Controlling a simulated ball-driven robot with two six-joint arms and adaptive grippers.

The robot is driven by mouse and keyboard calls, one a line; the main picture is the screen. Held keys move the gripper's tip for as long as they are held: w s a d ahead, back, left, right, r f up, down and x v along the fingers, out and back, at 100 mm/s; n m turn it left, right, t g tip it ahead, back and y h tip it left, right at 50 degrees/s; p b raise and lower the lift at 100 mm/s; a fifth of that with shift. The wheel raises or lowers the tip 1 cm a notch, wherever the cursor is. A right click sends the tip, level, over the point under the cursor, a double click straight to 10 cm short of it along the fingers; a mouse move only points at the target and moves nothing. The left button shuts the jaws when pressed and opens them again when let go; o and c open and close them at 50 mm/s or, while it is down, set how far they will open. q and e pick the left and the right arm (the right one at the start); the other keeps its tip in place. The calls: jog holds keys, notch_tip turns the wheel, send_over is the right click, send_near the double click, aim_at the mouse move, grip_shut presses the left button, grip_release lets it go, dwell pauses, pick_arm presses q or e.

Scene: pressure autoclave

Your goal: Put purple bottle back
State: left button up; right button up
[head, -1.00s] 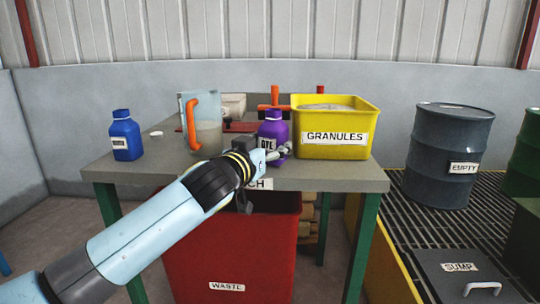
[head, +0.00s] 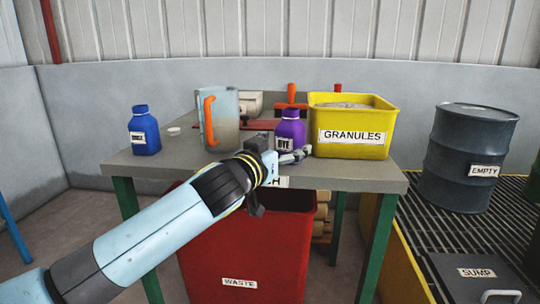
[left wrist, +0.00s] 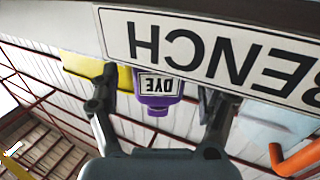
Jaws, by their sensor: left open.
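The purple bottle (head: 289,130), labelled DYE, stands upright on the grey bench (head: 345,174) between the jug and the yellow bin. My left gripper (head: 284,158) is at the bench's front edge, just in front of the bottle. In the left wrist view the purple bottle (left wrist: 158,88) appears upside down between the two open fingers of my left gripper (left wrist: 160,95), beyond the BENCH sign (left wrist: 215,55). I cannot tell whether a finger touches the bottle. My right gripper is not in view.
A blue bottle (head: 144,132) and a clear jug with orange handle (head: 209,122) stand left of the purple bottle. The yellow GRANULES bin (head: 352,150) is close on its right. A red WASTE bin (head: 245,240) stands below the bench front. A white cap (head: 174,130) lies near the blue bottle.

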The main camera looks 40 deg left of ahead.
pick_arm(q)
jog(key=s+d, duration=0.1)
jog(key=s, duration=0.9)
jog(key=shift+s+d+b, duration=0.15)
jog(key=shift+d+b, duration=0.15)
jog(key=shift+b, duration=0.05)
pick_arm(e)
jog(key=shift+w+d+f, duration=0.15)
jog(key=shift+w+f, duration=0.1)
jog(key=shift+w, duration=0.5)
